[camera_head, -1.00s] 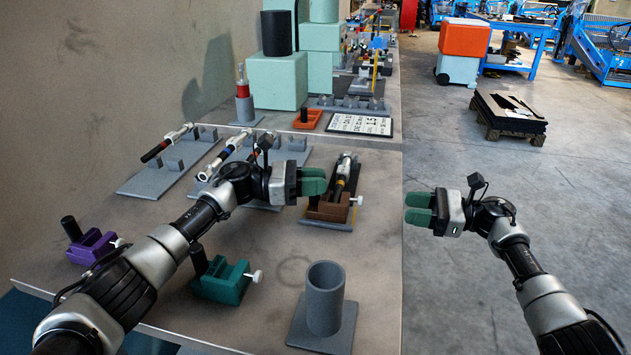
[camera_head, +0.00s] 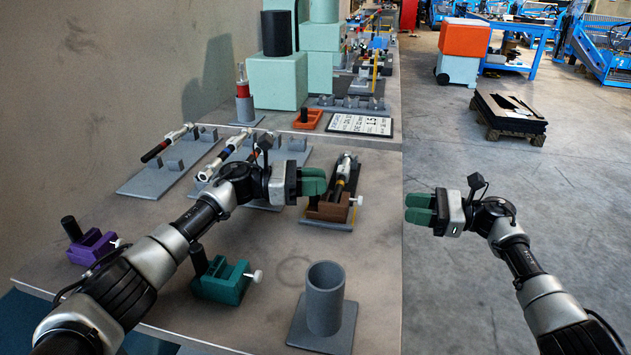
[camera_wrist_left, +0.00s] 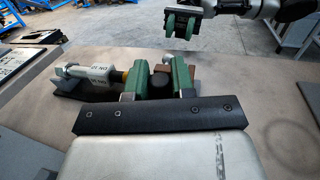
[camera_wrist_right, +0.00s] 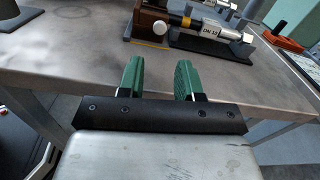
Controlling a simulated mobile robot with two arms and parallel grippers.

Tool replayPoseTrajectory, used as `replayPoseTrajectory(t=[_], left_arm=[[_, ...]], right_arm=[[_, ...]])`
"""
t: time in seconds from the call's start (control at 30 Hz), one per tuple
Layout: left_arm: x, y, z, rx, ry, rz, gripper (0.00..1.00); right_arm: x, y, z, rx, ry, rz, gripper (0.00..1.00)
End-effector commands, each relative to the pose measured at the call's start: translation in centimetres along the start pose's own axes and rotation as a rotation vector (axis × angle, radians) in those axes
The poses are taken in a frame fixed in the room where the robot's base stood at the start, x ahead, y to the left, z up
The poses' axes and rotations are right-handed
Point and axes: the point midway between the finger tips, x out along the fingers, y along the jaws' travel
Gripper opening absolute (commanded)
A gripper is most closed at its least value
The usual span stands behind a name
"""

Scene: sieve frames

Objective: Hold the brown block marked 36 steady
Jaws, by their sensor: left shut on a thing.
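The brown block (camera_head: 328,209) sits on a grey plate at the bench's right side, with a dark device with a yellow band (camera_head: 343,178) lying at it. My left gripper (camera_head: 315,182) is at the block; in the left wrist view its green fingers (camera_wrist_left: 158,74) are shut on the brown block (camera_wrist_left: 161,79). The number on the block is not readable. My right gripper (camera_head: 418,208) is out past the bench's right edge. In the right wrist view its fingers (camera_wrist_right: 159,75) are apart with nothing between them; the brown block (camera_wrist_right: 152,22) shows beyond.
A teal clamp block (camera_head: 222,281), a purple one (camera_head: 94,247) and a grey cup on a plate (camera_head: 325,300) stand on the near bench. More devices lie on grey stands (camera_head: 165,175) at left. A label board (camera_head: 360,124) and orange block (camera_head: 308,119) are behind.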

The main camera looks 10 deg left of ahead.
Motion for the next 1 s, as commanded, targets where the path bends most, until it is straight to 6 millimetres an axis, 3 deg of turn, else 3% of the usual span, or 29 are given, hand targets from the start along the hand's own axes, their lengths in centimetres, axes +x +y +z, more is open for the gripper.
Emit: replayPoseTrajectory(t=[0.03, 0.2, 0.23, 1.0], left_arm=[[-0.03, 0.01, -0.03, 0.0, 0.001, 0.001, 0.0], [-0.03, 0.02, -0.03, 0.0, 0.001, 0.001, 0.0], [-0.03, 0.01, -0.03, 0.0, 0.001, 0.001, 0.0], [-0.02, 0.01, -0.03, 0.0, 0.0, 0.001, 0.0]], right_arm=[[0.0, 0.0, 0.0, 0.0, 0.0, 0.0, 0.27], [0.0, 0.0, 0.0, 0.0, 0.0, 0.0, 0.01], [0.0, 0.0, 0.0, 0.0, 0.0, 0.0, 0.0], [0.0, 0.0, 0.0, 0.0, 0.0, 0.0, 0.0]])
